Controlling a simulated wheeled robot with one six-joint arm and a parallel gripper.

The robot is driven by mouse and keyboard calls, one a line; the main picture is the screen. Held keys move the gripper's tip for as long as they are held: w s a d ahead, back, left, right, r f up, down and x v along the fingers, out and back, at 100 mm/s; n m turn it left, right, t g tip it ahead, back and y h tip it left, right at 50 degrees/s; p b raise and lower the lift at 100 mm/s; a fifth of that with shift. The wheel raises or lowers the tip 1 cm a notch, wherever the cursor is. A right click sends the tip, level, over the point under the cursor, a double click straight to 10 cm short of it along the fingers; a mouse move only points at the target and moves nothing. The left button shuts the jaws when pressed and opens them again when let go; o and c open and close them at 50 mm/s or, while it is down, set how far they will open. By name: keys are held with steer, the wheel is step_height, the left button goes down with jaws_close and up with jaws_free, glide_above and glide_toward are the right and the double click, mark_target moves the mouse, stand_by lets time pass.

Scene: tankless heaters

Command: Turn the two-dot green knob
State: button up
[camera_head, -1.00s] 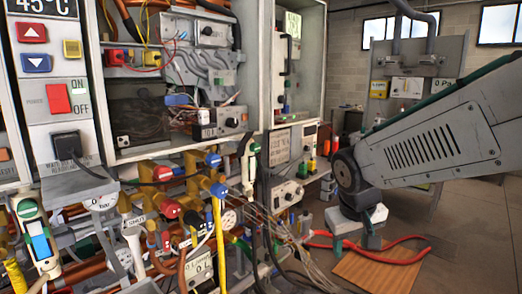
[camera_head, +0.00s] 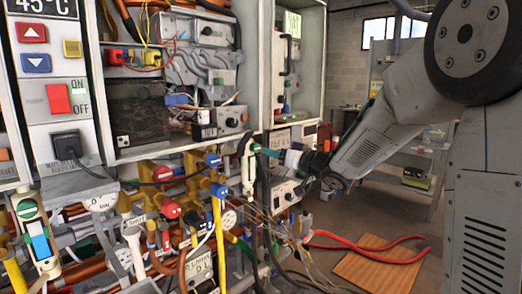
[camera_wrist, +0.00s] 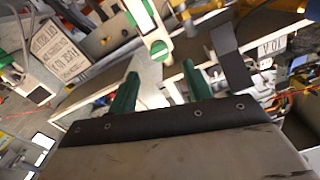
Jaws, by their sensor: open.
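A round green knob (camera_wrist: 158,50) with a pale mark across it sits at the end of a white strip in the wrist view. I cannot make out two dots on it. In the head view, a white upright device with a green top (camera_head: 246,145) hangs at the right of the panel, near my fingertips. My gripper (camera_head: 265,153) reaches in from the right, beside this device. In the wrist view my gripper (camera_wrist: 160,85) shows two green fingers, spread apart with nothing between them. The knob lies beyond the gap; I see no contact.
Blue (camera_head: 218,190) and red (camera_head: 171,208) valve knobs on brass pipes are left of my gripper. Another white device with a green top (camera_head: 27,208) hangs far left. Thin wires and a yellow hose (camera_head: 218,245) hang below.

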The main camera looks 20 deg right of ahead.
mark_target(258, 148)
steer(key=x, duration=0.6)
steer(key=shift+w+a, duration=0.2)
steer(key=shift+w, duration=0.2)
steer(key=c, duration=1)
